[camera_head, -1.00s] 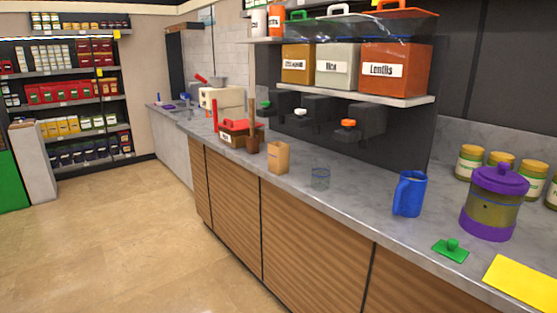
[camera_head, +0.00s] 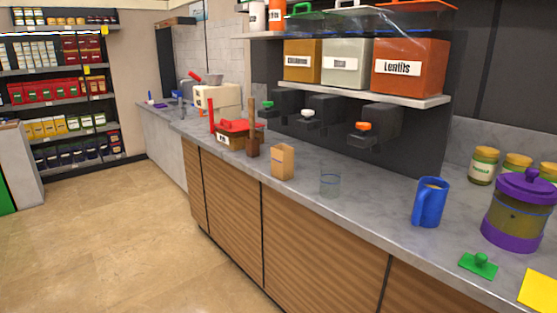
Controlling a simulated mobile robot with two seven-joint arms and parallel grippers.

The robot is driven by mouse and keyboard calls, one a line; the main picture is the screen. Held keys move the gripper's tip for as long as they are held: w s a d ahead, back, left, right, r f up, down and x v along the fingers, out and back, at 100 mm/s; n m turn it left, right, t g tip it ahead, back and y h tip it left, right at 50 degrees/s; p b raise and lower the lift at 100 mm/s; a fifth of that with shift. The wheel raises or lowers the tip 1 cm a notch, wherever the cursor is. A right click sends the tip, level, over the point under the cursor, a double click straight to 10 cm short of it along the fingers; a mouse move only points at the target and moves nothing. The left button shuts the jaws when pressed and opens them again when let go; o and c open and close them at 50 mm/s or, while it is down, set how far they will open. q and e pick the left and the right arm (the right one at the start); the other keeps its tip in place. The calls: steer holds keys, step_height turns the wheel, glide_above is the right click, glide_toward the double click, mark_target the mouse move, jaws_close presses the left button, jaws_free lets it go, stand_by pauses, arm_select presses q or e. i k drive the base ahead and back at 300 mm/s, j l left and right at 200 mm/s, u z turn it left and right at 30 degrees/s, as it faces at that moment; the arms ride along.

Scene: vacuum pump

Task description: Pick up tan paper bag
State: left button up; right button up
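The tan paper bag (camera_head: 283,162) stands upright on the grey counter, near its front edge, in the middle of the head view. Neither of my grippers shows in the head view.
A shelf (camera_head: 415,97) with bins overhangs the back. Floor (camera_head: 150,225) is clear.

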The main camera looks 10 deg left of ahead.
mark_target(282, 155)
steer(key=i+j, duration=0.3)
steer(key=i+j+z, duration=0.1)
steer(key=i+j, duration=0.2)
steer(key=j, duration=0.2)
steer(key=i+j, duration=0.3)
steer(key=j, duration=0.15)
steer(key=i+j+z, duration=0.1)
steer(key=i+j, duration=0.5)
steer(key=j, duration=0.25)
